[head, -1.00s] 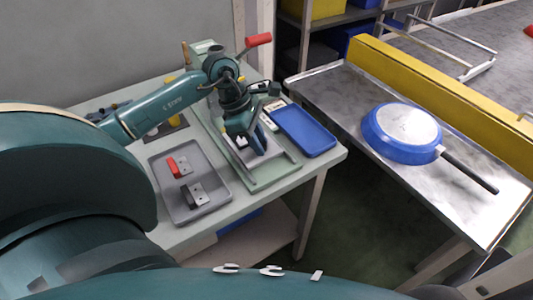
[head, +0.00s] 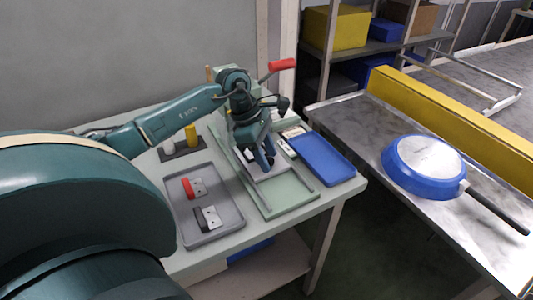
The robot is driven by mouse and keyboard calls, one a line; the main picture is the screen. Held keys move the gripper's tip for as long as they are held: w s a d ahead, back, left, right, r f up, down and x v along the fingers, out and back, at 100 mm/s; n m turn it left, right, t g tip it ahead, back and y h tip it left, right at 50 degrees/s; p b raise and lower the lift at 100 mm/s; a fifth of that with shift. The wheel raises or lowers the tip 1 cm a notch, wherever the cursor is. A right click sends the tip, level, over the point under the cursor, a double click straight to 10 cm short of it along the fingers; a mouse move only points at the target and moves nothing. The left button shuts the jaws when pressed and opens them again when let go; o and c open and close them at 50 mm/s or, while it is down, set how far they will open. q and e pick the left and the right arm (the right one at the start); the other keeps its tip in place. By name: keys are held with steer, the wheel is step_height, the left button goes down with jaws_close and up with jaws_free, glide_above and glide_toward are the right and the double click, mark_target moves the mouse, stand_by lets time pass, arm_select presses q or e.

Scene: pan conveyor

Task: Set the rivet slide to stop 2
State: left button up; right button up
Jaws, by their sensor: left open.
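The press fixture with a pale green base (head: 285,205) stands on the light table. A grey plate and rails lie along it, and a lever with a red grip (head: 282,65) sticks up at its back. I cannot tell which part is the rivet slide, and no stop marks can be read. My left gripper (head: 264,166) points down over the grey plate with its dark blue fingers apart and nothing visibly held. Whether the fingers touch the fixture is unclear. My arm and gripper hide its back part. My right gripper is out of view.
A grey tray (head: 226,225) holds a red-handled and a black-handled part. A blue tray (head: 322,158) lies right of the fixture. A dark stand left of it holds a white and a yellow cylinder (head: 190,135). A blue pan (head: 425,167) lies upside down on the metal conveyor table.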

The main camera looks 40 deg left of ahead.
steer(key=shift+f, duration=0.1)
arm_select(q)
steer(key=shift+a+r, duration=0.15)
steer(key=shift+r, duration=0.15)
steer(key=v, duration=1.2)
steer(key=shift+r+b, duration=0.25)
steer(key=shift+b, duration=0.05)
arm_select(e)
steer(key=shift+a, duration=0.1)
arm_select(q)
steer(key=shift+s, duration=0.1)
